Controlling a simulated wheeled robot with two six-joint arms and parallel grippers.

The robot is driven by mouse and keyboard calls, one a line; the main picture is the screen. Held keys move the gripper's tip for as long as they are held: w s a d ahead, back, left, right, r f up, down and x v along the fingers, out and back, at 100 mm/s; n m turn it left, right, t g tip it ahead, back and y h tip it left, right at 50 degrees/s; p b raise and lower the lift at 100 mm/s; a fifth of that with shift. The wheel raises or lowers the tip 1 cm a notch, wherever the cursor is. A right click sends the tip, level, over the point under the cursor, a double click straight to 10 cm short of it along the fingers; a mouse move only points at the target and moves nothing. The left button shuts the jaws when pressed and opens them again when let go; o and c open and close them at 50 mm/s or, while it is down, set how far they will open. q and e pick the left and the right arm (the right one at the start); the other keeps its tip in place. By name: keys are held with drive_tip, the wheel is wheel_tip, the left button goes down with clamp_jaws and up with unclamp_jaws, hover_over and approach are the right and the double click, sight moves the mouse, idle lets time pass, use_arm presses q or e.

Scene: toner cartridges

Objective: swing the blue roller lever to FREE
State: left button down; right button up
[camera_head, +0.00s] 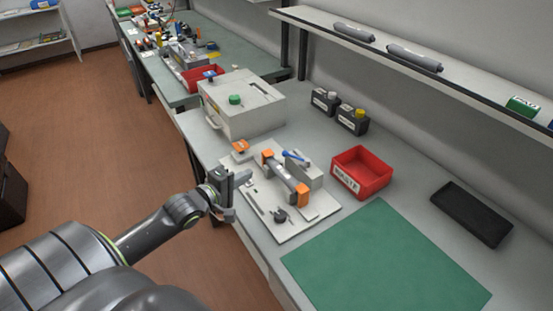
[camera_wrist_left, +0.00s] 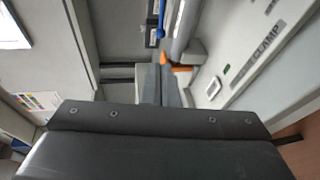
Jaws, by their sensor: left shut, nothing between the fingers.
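The blue roller lever (camera_head: 295,158) sits on a grey block at the back of a pale fixture plate (camera_head: 262,222). It also shows as a blue bar at the top of the left wrist view (camera_wrist_left: 161,14). A grey roller with orange ends (camera_head: 285,178) lies across the fixture in front of the lever. The FREE mark cannot be read. My left gripper (camera_head: 245,178) is shut and empty, above the left edge of the fixture and apart from the lever. Its closed fingers (camera_wrist_left: 160,85) point toward the roller in the left wrist view. My right gripper is not in view.
A light grey box machine with a green knob (camera_head: 235,99) stands behind the fixture. A red bin (camera_head: 376,163) is to the right, with two dark bottles (camera_head: 352,119) behind. A green mat (camera_head: 385,265) lies clear at the front. A black tray (camera_head: 472,213) is far right.

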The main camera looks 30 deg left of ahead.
sight(277, 161)
use_arm(q)
drive_tip(key=b+x, duration=0.3)
drive_tip(key=x, duration=0.9)
drive_tip(key=shift+w+d+f, duration=0.1)
drive_tip(key=shift+w+f+b, duration=0.15)
drive_tip(key=shift+w+b, duration=0.15)
drive_tip(key=shift+w, duration=0.4)
drive_tip(key=shift+w+p, duration=0.3)
drive_tip(key=shift+w, duration=0.25)
drive_tip(key=shift+w+a, duration=0.4)
drive_tip(key=shift+w, duration=0.05)
drive_tip(key=shift+s, duration=0.1)
